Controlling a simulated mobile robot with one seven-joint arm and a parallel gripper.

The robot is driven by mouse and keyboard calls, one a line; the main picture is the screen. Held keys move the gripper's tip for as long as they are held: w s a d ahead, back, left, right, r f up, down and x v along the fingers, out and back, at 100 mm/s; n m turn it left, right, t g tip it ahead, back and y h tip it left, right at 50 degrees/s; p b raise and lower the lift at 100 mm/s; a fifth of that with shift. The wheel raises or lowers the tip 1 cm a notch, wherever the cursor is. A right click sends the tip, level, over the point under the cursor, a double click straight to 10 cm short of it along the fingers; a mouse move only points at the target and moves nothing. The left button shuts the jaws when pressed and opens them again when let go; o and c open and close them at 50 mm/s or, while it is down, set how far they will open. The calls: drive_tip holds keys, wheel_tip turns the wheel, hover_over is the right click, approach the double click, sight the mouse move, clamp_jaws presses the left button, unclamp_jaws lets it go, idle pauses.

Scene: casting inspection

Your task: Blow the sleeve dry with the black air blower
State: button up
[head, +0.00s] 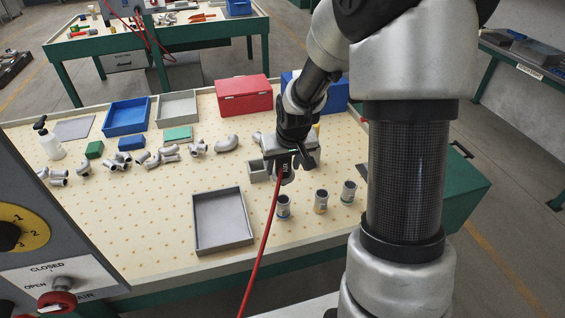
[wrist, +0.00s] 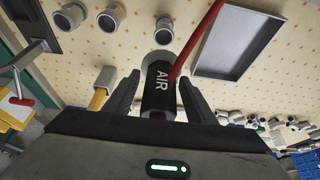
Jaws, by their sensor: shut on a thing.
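My gripper (head: 288,160) is shut on the black air blower (wrist: 158,92), which carries white AIR lettering and a red hose (head: 264,235). The blower also shows below the jaws in the head view (head: 285,171). Three short metal sleeves stand upright in a row on the dotted table. The nearest to the blower is a grey sleeve (head: 283,207), also in the wrist view (wrist: 164,31). The middle sleeve (head: 321,201) has a tan lower part. The third sleeve (head: 348,192) is at the right. The blower is above the row, apart from the sleeves. I cannot tell whether any is wet.
An empty grey tray (head: 222,221) lies left of the sleeves. Pipe fittings, blue (head: 127,117) and red (head: 243,96) boxes stand farther back. A panel with a red air valve knob (head: 57,302) is at front left. The hose runs down across the table edge.

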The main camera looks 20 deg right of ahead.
sight(283, 179)
drive_tip(key=shift+f, duration=0.1)
drive_tip(key=shift+f+b, duration=2.5)
drive_tip(key=shift+f, duration=0.3)
drive_tip(key=shift+f+b, duration=1.35)
drive_tip(key=shift+f, duration=0.25)
drive_tip(key=shift+s+f+b, duration=0.15)
drive_tip(key=shift+f+b, duration=0.15)
drive_tip(key=shift+f, duration=0.1)
idle(2.3)
drive_tip(key=shift+w+r+p, duration=0.2)
drive_tip(key=shift+r+p, duration=2.75)
drive_tip(key=shift+r, duration=1.25)
